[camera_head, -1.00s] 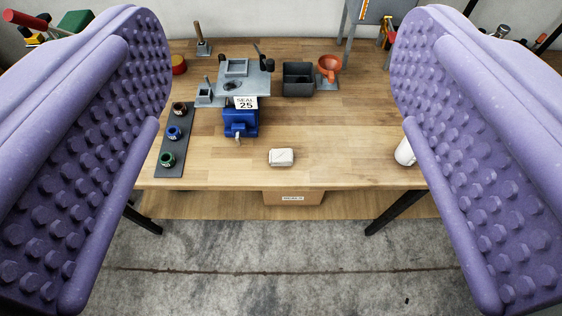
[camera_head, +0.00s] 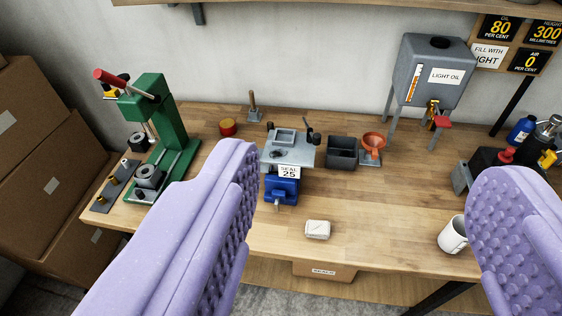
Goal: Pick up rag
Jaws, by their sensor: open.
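The rag (camera_head: 317,229) is a small, folded, off-white cloth lying flat near the front edge of the wooden workbench (camera_head: 375,215). My gripper (camera_head: 375,175) is open and empty, with its two purple studded fingers at the left and right of the picture. The rag shows between the fingers, on the bench beyond them, and nothing touches it. The left finger hides part of the bench's left front.
A blue vise-like fixture (camera_head: 281,190) stands left of the rag, and a white mug (camera_head: 453,235) stands to its right. Behind are a dark bin (camera_head: 342,153), an orange funnel (camera_head: 373,143) and a grey oil tank (camera_head: 433,70). A green press (camera_head: 165,120) stands at left. Bench around the rag is clear.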

